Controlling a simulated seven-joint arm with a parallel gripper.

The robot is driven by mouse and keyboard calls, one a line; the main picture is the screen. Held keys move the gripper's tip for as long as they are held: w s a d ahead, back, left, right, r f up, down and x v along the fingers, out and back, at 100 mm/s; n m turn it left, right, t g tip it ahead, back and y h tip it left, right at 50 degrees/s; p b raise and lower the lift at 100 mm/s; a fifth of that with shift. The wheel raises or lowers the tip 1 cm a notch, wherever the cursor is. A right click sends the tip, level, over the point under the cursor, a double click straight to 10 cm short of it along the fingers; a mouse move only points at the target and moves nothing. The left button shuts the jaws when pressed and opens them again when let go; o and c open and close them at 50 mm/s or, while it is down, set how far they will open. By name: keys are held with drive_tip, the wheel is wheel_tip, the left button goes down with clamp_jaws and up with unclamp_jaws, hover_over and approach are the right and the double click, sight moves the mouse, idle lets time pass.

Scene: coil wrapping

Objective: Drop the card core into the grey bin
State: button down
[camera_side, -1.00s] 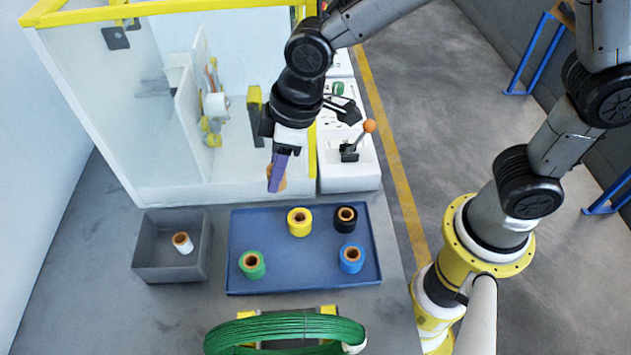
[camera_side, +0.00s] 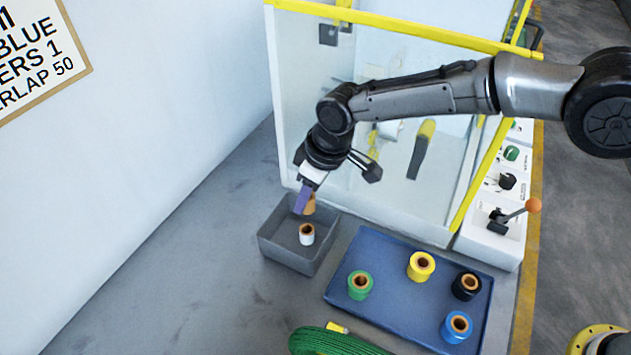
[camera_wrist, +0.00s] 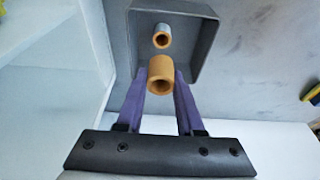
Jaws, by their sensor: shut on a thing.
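My gripper (camera_side: 304,203) has purple fingers and is shut on the card core (camera_side: 310,205), a short tan tube. In the wrist view the card core (camera_wrist: 161,75) sits between the two fingertips with its open end showing. The grey bin (camera_side: 279,250) stands below, and the core is over its back part in the side view. In the wrist view the grey bin (camera_wrist: 207,40) lies beyond the core. A small white roll with a tan core (camera_side: 307,234) is inside the bin.
A blue tray (camera_side: 385,255) to the right of the bin holds green (camera_side: 360,285), yellow (camera_side: 421,266), black (camera_side: 466,286) and blue (camera_side: 457,327) tape rolls. A clear-walled machine with a yellow frame (camera_side: 400,30) stands behind. A green coil (camera_side: 335,343) lies in front.

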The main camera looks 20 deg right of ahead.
drive_tip(key=shift+f, duration=2.65)
drive_tip(key=shift+c, duration=2.3)
unclamp_jaws()
drive_tip(key=shift+r, duration=0.1)
drive_tip(key=v, duration=1.3)
drive_tip(key=shift+r, duration=0.3)
